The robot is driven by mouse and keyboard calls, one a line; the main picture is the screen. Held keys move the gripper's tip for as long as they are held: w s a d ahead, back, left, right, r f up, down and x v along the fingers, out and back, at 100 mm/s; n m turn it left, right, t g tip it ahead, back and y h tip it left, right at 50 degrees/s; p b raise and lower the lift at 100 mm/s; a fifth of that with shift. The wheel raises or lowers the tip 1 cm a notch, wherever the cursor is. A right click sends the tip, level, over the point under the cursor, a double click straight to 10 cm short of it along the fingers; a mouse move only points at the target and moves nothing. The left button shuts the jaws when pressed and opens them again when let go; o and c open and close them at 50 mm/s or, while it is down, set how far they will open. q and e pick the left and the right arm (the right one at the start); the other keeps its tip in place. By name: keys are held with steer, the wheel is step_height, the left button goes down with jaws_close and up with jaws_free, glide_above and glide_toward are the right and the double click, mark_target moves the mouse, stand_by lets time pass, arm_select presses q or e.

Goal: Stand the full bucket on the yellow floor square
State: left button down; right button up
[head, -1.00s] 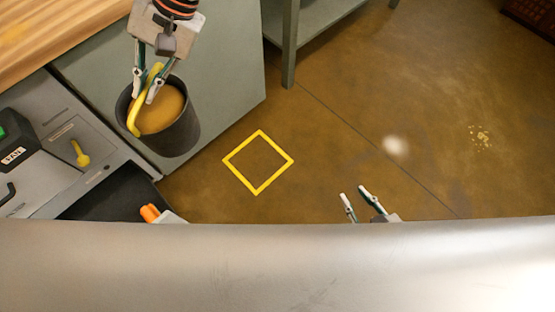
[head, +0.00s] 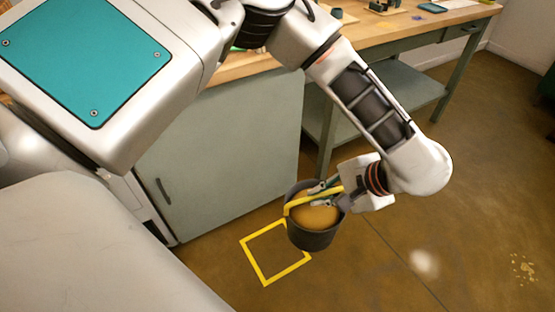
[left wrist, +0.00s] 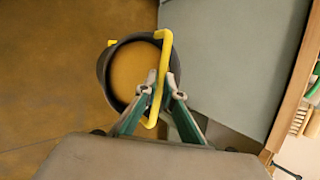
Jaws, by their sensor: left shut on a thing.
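A dark grey bucket (head: 312,236), full of tan powder, hangs upright by its yellow handle (head: 298,199) from my left gripper (head: 320,194). The left gripper is shut on the handle. In the left wrist view the bucket (left wrist: 103,72) lies beyond the fingers (left wrist: 161,90), which pinch the yellow handle (left wrist: 164,58). The yellow floor square (head: 251,263) is an outline on the brown floor. The bucket covers its upper right side in the head view; its exact height above the floor is hard to tell. My right gripper is out of the head view.
A grey-green cabinet (head: 225,150) stands just behind the square. A wooden-topped table (head: 395,45) with a lower shelf (head: 385,95) runs to the back right. The floor (head: 390,275) to the right is open, with a scattered yellowish patch (head: 524,268).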

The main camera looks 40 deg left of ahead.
arm_select(q)
steer(key=w+d+f+m+t+h+b, duration=0.1)
steer(key=w+d+f+m+t, duration=0.3)
steer(key=f, duration=0.6)
steer(key=w+d+f+m+t+h+b, duration=0.1)
steer(key=w+d+f+m, duration=0.3)
steer(key=f, duration=0.6)
steer(key=s+a+f+m+t+h+b, duration=0.1)
steer(key=a+f+m, duration=0.3)
steer(key=a, duration=0.5)
steer(key=s+a+f+m+t+h, duration=0.1)
steer(key=s+a+f+h, duration=0.1)
steer(key=a+f, duration=0.6)
steer(key=s+a+f+m+h+b, duration=0.1)
steer(key=a+f+m, duration=0.25)
steer(key=a, duration=0.55)
step_height(320, 180, down, 21)
steer(key=b, duration=1)
steer(key=shift+a+n, duration=0.25)
steer(key=shift+n, duration=0.1)
steer(key=c, duration=2.2)
jaws_free()
steer(key=shift+r, duration=0.1)
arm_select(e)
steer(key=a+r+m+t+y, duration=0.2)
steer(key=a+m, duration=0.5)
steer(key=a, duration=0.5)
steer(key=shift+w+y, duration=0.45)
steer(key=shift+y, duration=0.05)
